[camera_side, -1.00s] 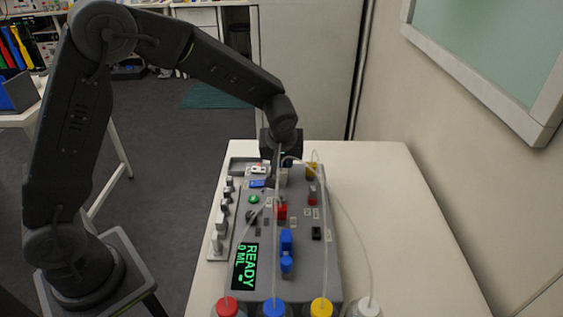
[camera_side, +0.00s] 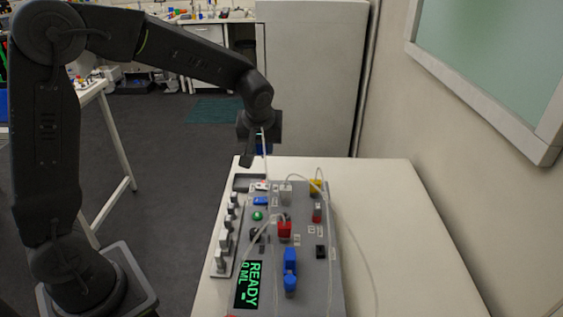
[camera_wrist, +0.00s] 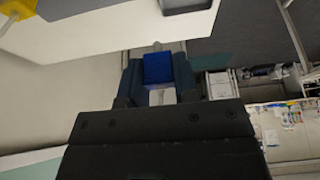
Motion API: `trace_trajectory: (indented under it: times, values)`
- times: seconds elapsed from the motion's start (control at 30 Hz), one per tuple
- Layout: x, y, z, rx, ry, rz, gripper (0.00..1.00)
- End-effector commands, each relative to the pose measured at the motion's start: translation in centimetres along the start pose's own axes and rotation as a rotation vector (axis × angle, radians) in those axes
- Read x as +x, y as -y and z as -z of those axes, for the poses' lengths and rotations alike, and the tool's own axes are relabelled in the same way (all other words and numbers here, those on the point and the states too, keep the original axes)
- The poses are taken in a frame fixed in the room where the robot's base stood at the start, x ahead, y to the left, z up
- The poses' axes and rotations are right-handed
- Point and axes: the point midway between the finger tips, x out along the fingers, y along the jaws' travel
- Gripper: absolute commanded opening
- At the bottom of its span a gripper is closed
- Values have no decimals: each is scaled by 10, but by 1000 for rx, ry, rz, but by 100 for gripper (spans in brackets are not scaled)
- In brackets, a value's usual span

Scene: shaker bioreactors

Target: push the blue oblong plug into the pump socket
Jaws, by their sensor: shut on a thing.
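My gripper (camera_wrist: 158,85) is shut on a blue plug (camera_wrist: 158,68) with a pale lower part, seen between the fingers in the wrist view. In the side view my gripper (camera_side: 257,148) hangs above the far edge of the table, with a bit of blue at its tip. It is clear of the grey pump panel (camera_side: 305,295). The panel carries blue blocks (camera_side: 290,262), a red plug (camera_side: 284,229), a yellow plug (camera_side: 315,187) and a pale plug (camera_side: 285,195). A flat blue part (camera_side: 261,201) lies near its far left. I cannot tell which opening is the pump socket.
Thin clear tubes (camera_side: 345,225) loop over the panel. The white table (camera_side: 400,215) is bare on the right.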

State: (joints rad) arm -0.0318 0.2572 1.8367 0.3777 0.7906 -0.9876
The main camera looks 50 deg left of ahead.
Motion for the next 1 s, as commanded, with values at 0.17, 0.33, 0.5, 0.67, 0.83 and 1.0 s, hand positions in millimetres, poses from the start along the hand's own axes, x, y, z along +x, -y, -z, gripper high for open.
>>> trace_trajectory:
  times: [0.17, 0.33, 0.5, 0.67, 0.83, 1.0]
  values:
    - [-14, 33, 18, -5, -1, 1, 4]
    - [-22, 46, 25, 0, 1, -1, 4]
    - [-24, 26, 4, 11, 11, -2, 4]
    - [-27, -13, -43, 15, 17, -1, 4]
    - [-32, -42, -90, 13, 11, 2, 4]
    - [-35, -55, -116, 5, 2, 1, 4]
